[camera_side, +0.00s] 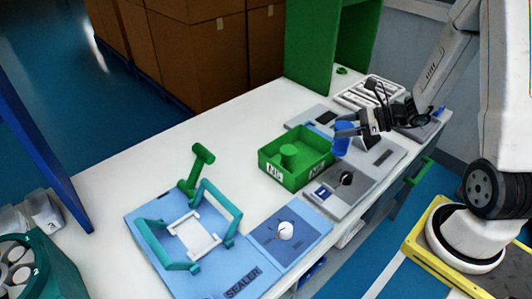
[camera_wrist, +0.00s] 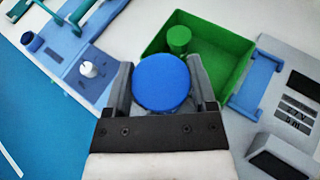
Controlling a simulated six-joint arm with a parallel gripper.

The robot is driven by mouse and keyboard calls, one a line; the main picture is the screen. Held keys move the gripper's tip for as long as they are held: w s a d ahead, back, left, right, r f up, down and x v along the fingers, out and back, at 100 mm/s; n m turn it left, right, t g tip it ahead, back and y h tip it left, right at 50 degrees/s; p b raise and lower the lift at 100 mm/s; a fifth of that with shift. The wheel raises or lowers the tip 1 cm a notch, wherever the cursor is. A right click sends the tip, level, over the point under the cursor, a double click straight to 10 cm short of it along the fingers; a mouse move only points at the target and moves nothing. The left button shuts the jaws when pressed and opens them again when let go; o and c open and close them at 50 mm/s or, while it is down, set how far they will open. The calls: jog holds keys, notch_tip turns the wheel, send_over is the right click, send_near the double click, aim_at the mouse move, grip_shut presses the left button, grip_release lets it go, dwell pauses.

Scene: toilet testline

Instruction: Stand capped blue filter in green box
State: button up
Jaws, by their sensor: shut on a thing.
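My gripper (camera_wrist: 163,97) is shut on a round blue filter (camera_wrist: 161,82), which sits between its two fingers in the wrist view. In the side view my gripper (camera_side: 348,130) holds the blue filter (camera_side: 341,140) just right of the green box, upright as far as I can tell. The open green box (camera_side: 311,168) stands on the grey station. It also shows in the wrist view (camera_wrist: 237,59), partly hidden behind my fingers and the filter. A green cylinder (camera_side: 289,153) stands inside the box toward its left, also seen in the wrist view (camera_wrist: 178,38).
A blue sealer station (camera_side: 205,275) with a teal frame and a white knob (camera_side: 286,230) lies left of the box. A grey panel with a black knob (camera_side: 346,178) is in front. A white rack (camera_side: 368,92) and tall green stand (camera_side: 318,45) are behind.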

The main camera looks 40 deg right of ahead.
jog(key=w+d+f, duration=0.3)
jog(key=w+f, duration=0.6)
jog(key=w, duration=0.3)
jog(key=shift+w, duration=0.35)
jog(key=shift+w+f, duration=0.15)
jog(key=shift+f, duration=0.8)
jog(key=shift+w+f, duration=0.1)
jog(key=shift+f, duration=0.85)
jog(key=shift+f, duration=0.15)
jog(key=o, duration=1.2)
